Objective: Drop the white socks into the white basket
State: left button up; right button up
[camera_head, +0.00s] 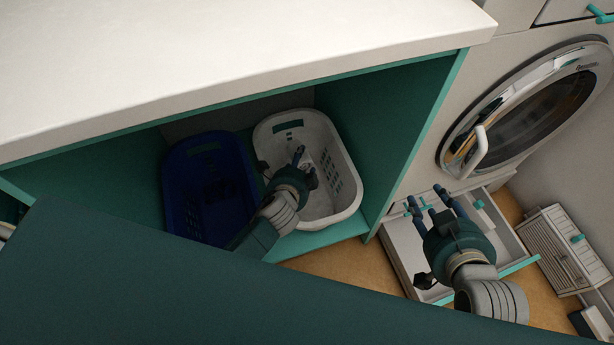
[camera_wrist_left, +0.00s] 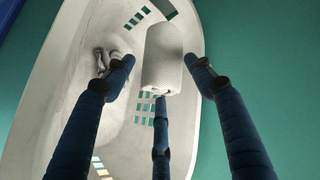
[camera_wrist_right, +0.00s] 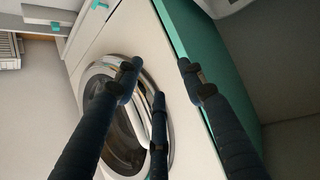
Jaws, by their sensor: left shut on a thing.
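The white basket (camera_head: 345,185) stands in the teal cubby, to the right of a blue basket. My left gripper (camera_head: 300,160) is over the white basket's opening. In the left wrist view, my left gripper (camera_wrist_left: 162,75) is shut on a rolled white textured bundle, the white socks (camera_wrist_left: 163,55), with the basket (camera_wrist_left: 45,110) behind them. A small grey-white item (camera_wrist_left: 112,60) shows inside the basket; I cannot tell what it is. My right gripper (camera_head: 433,202) is open and empty in front of the washer, over the drawer.
The blue basket (camera_head: 185,205) stands close on the left. A white countertop (camera_head: 220,60) overhangs the cubby. An open drawer (camera_head: 400,245) sits below the washing machine (camera_head: 530,105). A white louvred cabinet (camera_head: 560,250) is at the right.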

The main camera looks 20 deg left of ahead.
pick_arm(q)
jog(key=shift+f, duration=0.25)
pick_arm(e)
jog(key=shift+w+a+r+t, duration=0.25)
jog(key=shift+w+r+t, duration=0.1)
jog(key=shift+w+r, duration=0.25)
jog(key=shift+w+a+r+t, duration=0.2)
jog(key=shift+w+r+t, duration=0.15)
jog(key=shift+r, duration=0.3)
pick_arm(q)
jog(key=o, duration=1.2)
jog(key=v, duration=1.2)
jog(key=shift+r, duration=0.1)
